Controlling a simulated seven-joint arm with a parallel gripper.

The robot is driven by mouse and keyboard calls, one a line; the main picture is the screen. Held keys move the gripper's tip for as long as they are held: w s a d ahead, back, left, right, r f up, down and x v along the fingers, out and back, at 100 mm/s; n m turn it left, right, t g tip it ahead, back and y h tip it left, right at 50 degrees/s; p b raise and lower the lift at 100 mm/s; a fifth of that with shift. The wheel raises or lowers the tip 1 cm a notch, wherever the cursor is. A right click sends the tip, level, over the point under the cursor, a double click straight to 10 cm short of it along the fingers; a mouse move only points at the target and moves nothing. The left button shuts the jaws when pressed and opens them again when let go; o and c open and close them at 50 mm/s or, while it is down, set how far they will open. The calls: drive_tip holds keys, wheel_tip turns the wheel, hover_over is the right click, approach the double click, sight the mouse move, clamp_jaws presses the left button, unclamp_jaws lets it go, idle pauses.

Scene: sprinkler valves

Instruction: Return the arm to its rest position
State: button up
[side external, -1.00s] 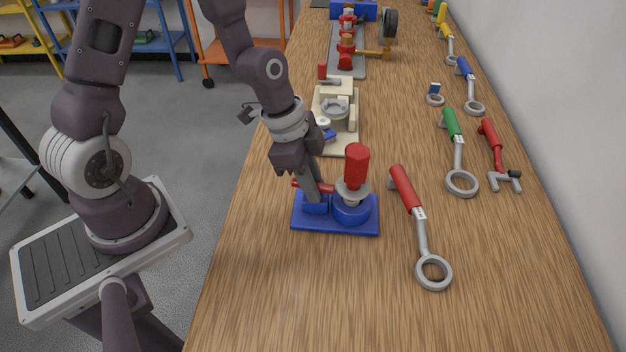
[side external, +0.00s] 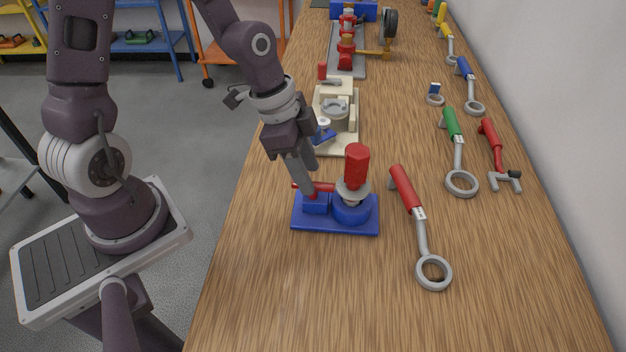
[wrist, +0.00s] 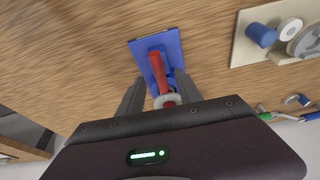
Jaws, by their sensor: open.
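My gripper (side external: 305,178) is open and empty, tilted down just above and to the left of the blue valve base (side external: 350,222). In the wrist view, the open fingers of my gripper (wrist: 152,98) stand apart on either side of the valve. The valve has a red upright handle (side external: 357,165), a grey collar and a red lever (side external: 316,188) reaching left. The red lever (wrist: 157,70) also shows over the blue base (wrist: 172,40) in the wrist view. The fingertips overlap the lever's end in the side view; whether they touch it I cannot tell.
A beige fixture (side external: 352,142) stands behind the valve, with a grey fixture of red valves (side external: 346,52) farther back. A red-handled ring wrench (side external: 421,230) lies to the right, with green (side external: 456,150) and red (side external: 494,150) tools beyond. The front of the wooden bench is clear.

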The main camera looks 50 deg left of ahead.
drive_tip(key=shift+v, duration=1.05)
drive_tip(key=s+a+r+n+t+y, duration=0.2)
drive_tip(key=s+r+n, duration=0.7)
drive_tip(key=s+r, duration=0.5)
drive_tip(key=shift+a+r+t, duration=0.6)
drive_tip(key=shift+a+r, duration=0.25)
drive_tip(key=shift+r, duration=0.15)
